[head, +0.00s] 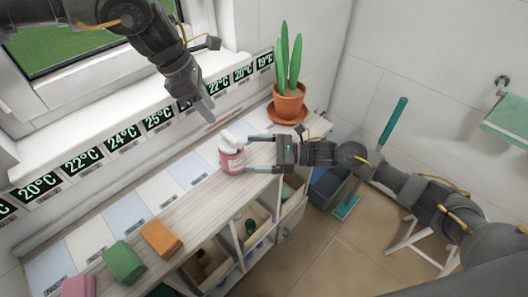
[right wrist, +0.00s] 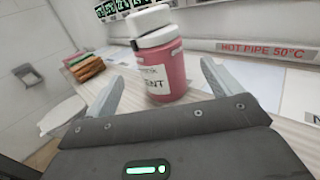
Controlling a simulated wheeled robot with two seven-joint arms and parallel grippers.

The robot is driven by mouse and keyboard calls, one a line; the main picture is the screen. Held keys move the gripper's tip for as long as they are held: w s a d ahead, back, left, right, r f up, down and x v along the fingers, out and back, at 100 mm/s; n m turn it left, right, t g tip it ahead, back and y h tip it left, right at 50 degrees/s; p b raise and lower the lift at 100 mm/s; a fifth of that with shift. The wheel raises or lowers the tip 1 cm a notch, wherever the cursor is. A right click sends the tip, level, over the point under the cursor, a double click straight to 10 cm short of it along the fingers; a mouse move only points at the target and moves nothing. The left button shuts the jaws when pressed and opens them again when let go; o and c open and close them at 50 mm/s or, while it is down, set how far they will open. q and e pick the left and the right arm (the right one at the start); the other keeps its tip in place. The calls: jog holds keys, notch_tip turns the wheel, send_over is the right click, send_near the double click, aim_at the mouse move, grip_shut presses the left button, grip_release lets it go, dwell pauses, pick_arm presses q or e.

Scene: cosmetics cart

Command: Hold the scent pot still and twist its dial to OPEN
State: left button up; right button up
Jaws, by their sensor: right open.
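The scent pot (head: 232,160) is a pink jar with a white label and a white top, standing upright on the wooden cart top. In the right wrist view the pot (right wrist: 167,75) stands between the two finger lines, with a gap on each side; its stepped white top (right wrist: 150,24) shows, but no OPEN mark is readable. My right gripper (head: 247,153) is open at the pot's right side, its fingers pointing at the body. My left gripper (head: 208,108) hangs above and behind the pot, apart from it; its finger gap is not visible.
A potted plant (head: 288,102) stands at the back right of the cart. Green (head: 123,262), orange (head: 161,239) and pink (head: 78,286) blocks lie at the front left. A row of temperature displays (head: 122,138) runs along the wall. A hot pipe label (right wrist: 266,49) is behind the pot.

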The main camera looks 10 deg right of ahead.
aim_at(226, 152)
jog(key=x, duration=0.8)
jog(key=shift+a, duration=0.4)
